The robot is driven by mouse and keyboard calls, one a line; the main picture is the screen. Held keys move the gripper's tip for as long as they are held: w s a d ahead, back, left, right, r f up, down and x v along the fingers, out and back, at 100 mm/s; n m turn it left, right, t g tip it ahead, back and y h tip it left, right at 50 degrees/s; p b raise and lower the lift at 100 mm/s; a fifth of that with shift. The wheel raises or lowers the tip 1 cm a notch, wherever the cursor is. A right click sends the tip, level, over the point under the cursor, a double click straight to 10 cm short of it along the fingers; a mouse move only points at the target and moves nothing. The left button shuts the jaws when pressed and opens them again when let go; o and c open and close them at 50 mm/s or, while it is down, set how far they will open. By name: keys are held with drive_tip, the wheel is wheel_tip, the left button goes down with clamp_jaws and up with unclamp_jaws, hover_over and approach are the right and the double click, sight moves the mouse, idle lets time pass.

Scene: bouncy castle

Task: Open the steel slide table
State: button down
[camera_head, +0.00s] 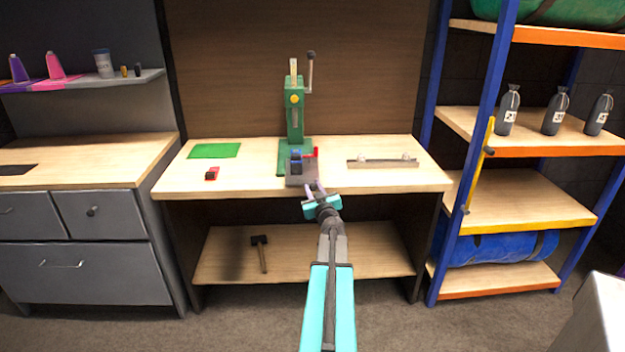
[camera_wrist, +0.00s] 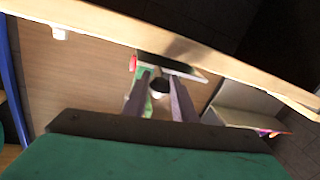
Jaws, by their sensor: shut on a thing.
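A green press (camera_head: 295,115) stands at the back of the wooden workbench. The steel slide table (camera_head: 300,180) is a grey plate at the press's foot, near the bench's front edge. In the wrist view the slide table (camera_wrist: 172,64) shows as a dark and light plate beyond my fingers. My gripper (camera_head: 315,187) reaches up to the slide table's front from below right. In the wrist view my gripper (camera_wrist: 160,90) has its two fingers on either side of a small dark knob (camera_wrist: 159,84) at the plate's edge, and is shut on it. The knob's far side is hidden.
The workbench (camera_head: 230,180) also holds a green mat (camera_head: 214,150), a small red-and-black item (camera_head: 212,173) and a metal bar (camera_head: 383,163). A hammer (camera_head: 261,252) lies on the lower shelf. A blue-and-orange rack (camera_head: 530,200) stands right, drawers (camera_head: 95,215) left.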

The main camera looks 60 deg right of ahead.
drive_tip(key=w+a+p+v, duration=0.1)
drive_tip(key=v, duration=0.6)
drive_tip(key=shift+s+a+p, duration=0.2)
drive_tip(key=shift+a+p, duration=0.1)
drive_tip(key=c, duration=1.5)
unclamp_jaws()
drive_tip(key=shift+o, duration=0.2)
drive_tip(key=shift+s, duration=0.1)
drive_tip(key=p+v, duration=0.1)
drive_tip(key=v, duration=0.5)
drive_tip(key=shift+r+p, duration=0.1)
drive_tip(key=shift+p, duration=0.25)
